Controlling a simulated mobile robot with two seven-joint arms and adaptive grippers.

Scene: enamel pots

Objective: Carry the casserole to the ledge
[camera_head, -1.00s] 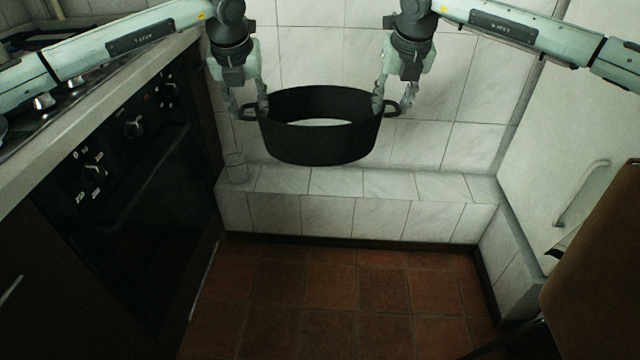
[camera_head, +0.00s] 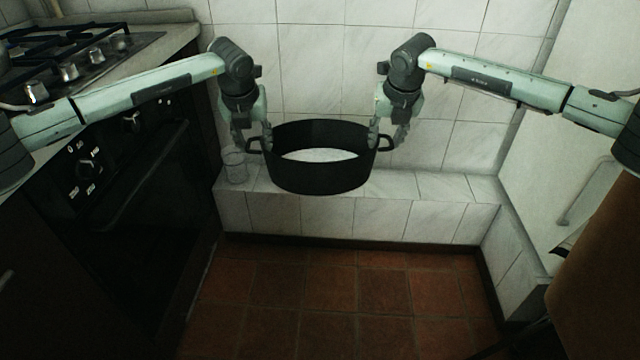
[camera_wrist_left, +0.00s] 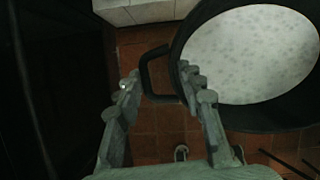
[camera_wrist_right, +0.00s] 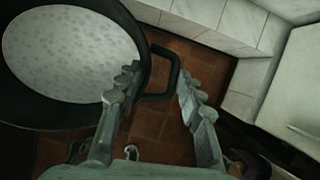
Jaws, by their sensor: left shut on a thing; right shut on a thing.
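The black casserole (camera_head: 318,172) is held level between my two grippers, in front of the white tiled ledge (camera_head: 400,186). Its inside bottom is pale and speckled, and it looks empty. My left gripper (camera_head: 254,142) is shut on the left loop handle, which also shows in the left wrist view (camera_wrist_left: 150,75). My right gripper (camera_head: 385,140) is shut on the right handle, which also shows in the right wrist view (camera_wrist_right: 172,75). The casserole hides part of the ledge's top; I cannot tell its exact height above it.
A clear glass (camera_head: 235,165) stands at the ledge's left end. The oven (camera_head: 120,180) and counter with a gas hob (camera_head: 75,55) are on the left. A white cabinet door (camera_head: 570,130) and a brown object (camera_head: 605,250) are on the right. The ledge's right part is clear.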

